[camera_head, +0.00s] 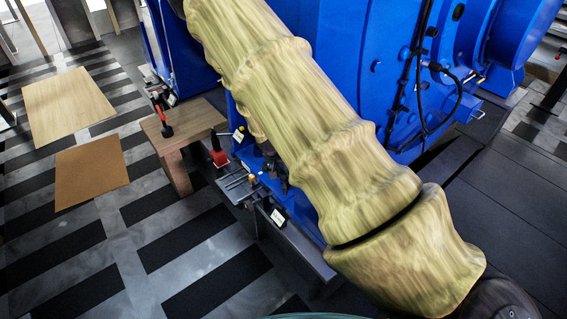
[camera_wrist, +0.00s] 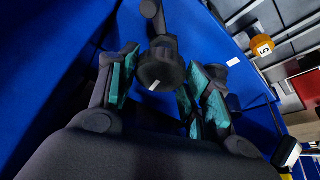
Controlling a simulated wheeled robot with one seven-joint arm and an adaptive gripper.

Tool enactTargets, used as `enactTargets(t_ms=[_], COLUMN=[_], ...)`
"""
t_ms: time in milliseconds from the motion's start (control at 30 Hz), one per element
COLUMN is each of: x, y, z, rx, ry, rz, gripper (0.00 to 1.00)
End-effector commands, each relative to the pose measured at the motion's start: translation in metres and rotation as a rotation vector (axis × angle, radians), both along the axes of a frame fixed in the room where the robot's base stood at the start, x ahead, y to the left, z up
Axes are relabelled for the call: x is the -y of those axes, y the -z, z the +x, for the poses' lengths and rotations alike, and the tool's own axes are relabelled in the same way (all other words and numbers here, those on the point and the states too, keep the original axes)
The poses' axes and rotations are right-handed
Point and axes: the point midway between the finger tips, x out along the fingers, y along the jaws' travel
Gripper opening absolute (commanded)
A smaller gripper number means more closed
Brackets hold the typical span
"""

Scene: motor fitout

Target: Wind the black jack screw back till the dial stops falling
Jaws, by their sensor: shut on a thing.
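The black jack screw (camera_wrist: 160,68) shows in the wrist view as a round black knob with a small white mark, on a dark stem against the blue housing. My gripper (camera_wrist: 162,88) has its teal-padded fingers on either side of the knob and is shut on it. In the head view my arm, in a tan sleeve, hides the gripper and the screw. I cannot make out a dial reading in either view. A dark-rimmed thing with a pale face (camera_wrist: 287,152) is at the lower right of the wrist view; I cannot tell whether it is the dial.
The blue motor housing (camera_head: 345,45) fills the upper middle of the head view. A wooden stand (camera_head: 190,122) with a red-and-black tool (camera_head: 160,112) is left of it. Striped floor on the left is largely open.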

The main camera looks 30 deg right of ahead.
Motion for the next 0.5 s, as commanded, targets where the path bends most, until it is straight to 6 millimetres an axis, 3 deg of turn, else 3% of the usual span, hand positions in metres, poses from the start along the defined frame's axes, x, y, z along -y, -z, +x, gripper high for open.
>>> enactTargets(t_ms=[33, 500], x=[0.0009, 0.0029], y=[-0.0064, -0.0043], z=[-0.0006, -0.0020], rx=[0.000, 0.002], ry=[-0.039, -0.386], rz=[0.001, 0.001], gripper=[0.25, 0.25])
